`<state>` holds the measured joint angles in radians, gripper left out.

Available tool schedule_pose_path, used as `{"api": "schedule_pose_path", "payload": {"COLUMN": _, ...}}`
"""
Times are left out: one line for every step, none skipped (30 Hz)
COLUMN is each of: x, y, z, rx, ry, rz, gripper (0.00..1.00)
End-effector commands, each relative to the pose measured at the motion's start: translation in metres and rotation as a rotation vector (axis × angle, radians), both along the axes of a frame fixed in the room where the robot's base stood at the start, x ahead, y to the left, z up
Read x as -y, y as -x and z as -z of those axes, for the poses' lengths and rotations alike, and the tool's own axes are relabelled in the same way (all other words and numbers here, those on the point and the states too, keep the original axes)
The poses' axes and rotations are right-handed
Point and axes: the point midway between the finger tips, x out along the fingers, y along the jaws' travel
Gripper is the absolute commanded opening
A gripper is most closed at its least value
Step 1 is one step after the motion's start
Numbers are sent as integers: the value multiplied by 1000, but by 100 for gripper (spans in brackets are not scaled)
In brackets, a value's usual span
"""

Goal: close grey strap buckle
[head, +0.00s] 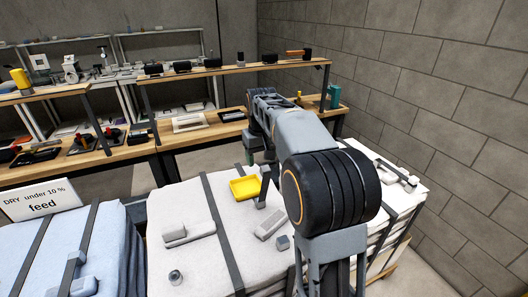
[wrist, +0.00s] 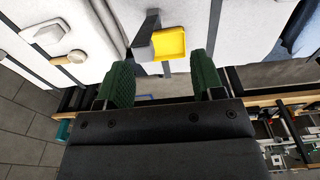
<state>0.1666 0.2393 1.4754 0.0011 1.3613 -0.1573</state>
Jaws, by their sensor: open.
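My gripper (wrist: 163,84) is open and empty, with a green ridged pad on each finger. In the head view, my arm hides most of it. A dark grey upright lever-like piece (wrist: 143,38) stands beside a shallow yellow tray (wrist: 170,43), beyond the fingertips. In the head view, the grey piece (head: 264,188) and yellow tray (head: 244,187) are at the far part of the middle white bale. A light grey buckle-like block (head: 270,225) lies nearer, beside a dark strap (head: 222,235). I cannot tell which grey piece is the named buckle.
Another grey block (head: 186,234) and a small round fitting (head: 176,277) lie on the middle bale (head: 190,207). Another strapped white bale is right, near a block wall (head: 420,80). Wooden benches (head: 205,133) stand behind.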

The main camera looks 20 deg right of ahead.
Motion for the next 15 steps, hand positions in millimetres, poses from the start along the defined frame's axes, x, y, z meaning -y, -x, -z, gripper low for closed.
{"api": "schedule_pose_path", "payload": {"x": 9, "y": -15, "z": -19, "rx": -16, "ry": -2, "rz": 0, "gripper": 62}}
{"api": "schedule_pose_path", "payload": {"x": 13, "y": -22, "z": -23, "rx": -23, "ry": -3, "rz": -1, "gripper": 62}}
{"api": "schedule_pose_path", "payload": {"x": 18, "y": -29, "z": -27, "rx": -33, "ry": -4, "rz": -1, "gripper": 62}}
{"api": "schedule_pose_path", "payload": {"x": 21, "y": -35, "z": -31, "rx": -38, "ry": -5, "rz": -1, "gripper": 62}}
{"api": "schedule_pose_path", "payload": {"x": 24, "y": -39, "z": -33, "rx": -44, "ry": -5, "rz": -2, "gripper": 62}}
{"api": "schedule_pose_path", "payload": {"x": 28, "y": -44, "z": -36, "rx": -49, "ry": -6, "rz": -4, "gripper": 62}}
{"api": "schedule_pose_path", "payload": {"x": 30, "y": -47, "z": -37, "rx": -54, "ry": -7, "rz": -4, "gripper": 62}}
{"api": "schedule_pose_path", "payload": {"x": 32, "y": -50, "z": -38, "rx": -57, "ry": -8, "rz": -5, "gripper": 62}}
{"api": "schedule_pose_path", "payload": {"x": 34, "y": -53, "z": -38, "rx": -60, "ry": -8, "rz": -5, "gripper": 62}}
{"api": "schedule_pose_path", "payload": {"x": 36, "y": -54, "z": -38, "rx": -62, "ry": -9, "rz": -5, "gripper": 62}}
{"api": "schedule_pose_path", "payload": {"x": 37, "y": -55, "z": -37, "rx": -65, "ry": -9, "rz": -5, "gripper": 62}}
{"api": "schedule_pose_path", "payload": {"x": 38, "y": -56, "z": -34, "rx": -67, "ry": -10, "rz": -5, "gripper": 62}}
{"api": "schedule_pose_path", "payload": {"x": 38, "y": -57, "z": -31, "rx": -68, "ry": -10, "rz": -5, "gripper": 62}}
{"api": "schedule_pose_path", "payload": {"x": 38, "y": -57, "z": -28, "rx": -68, "ry": -10, "rz": -6, "gripper": 62}}
{"api": "schedule_pose_path", "payload": {"x": 39, "y": -57, "z": -22, "rx": -70, "ry": -10, "rz": -6, "gripper": 62}}
